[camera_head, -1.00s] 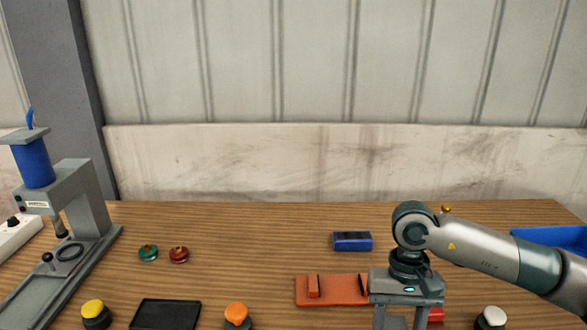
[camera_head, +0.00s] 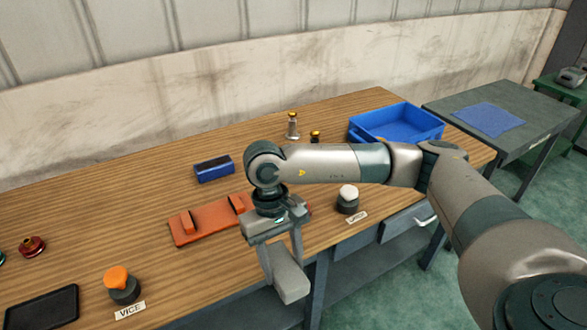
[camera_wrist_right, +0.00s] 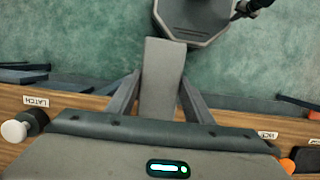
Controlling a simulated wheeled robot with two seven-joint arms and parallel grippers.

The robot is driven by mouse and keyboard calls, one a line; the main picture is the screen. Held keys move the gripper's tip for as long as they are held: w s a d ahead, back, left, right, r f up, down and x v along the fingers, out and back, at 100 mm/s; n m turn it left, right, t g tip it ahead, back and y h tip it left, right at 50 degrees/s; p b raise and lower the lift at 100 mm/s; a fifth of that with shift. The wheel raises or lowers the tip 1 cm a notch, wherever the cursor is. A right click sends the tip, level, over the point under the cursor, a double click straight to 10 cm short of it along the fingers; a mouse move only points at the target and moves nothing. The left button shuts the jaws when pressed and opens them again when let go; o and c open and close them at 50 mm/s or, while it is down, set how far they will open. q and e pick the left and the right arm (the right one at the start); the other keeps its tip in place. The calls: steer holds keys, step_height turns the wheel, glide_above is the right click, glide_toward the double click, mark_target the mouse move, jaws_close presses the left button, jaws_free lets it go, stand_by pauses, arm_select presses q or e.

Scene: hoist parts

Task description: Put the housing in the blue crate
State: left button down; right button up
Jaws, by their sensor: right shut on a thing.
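My right gripper (camera_head: 284,262) points down in front of the table's front edge and is shut on a plain grey block, which I take to be the housing (camera_head: 291,284). In the right wrist view the housing (camera_wrist_right: 162,72) sits between the two fingers (camera_wrist_right: 160,98) and extends beyond them, with the green floor behind it. The blue crate (camera_head: 407,119) stands at the right end of the wooden table, behind my right forearm. Its inside looks empty where it shows; its front is partly hidden by the arm. My left gripper is out of view.
An orange fixture (camera_head: 205,223) and a blue block (camera_head: 213,169) lie left of my gripper. A white-topped button (camera_head: 348,198) stands near the front edge, and small brass-topped posts (camera_head: 292,126) stand behind the arm. A grey side table (camera_head: 520,107) is at the right.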

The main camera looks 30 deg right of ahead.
steer(key=x, duration=1)
steer(key=shift+s, duration=0.35)
steer(key=shift+d, duration=0.1)
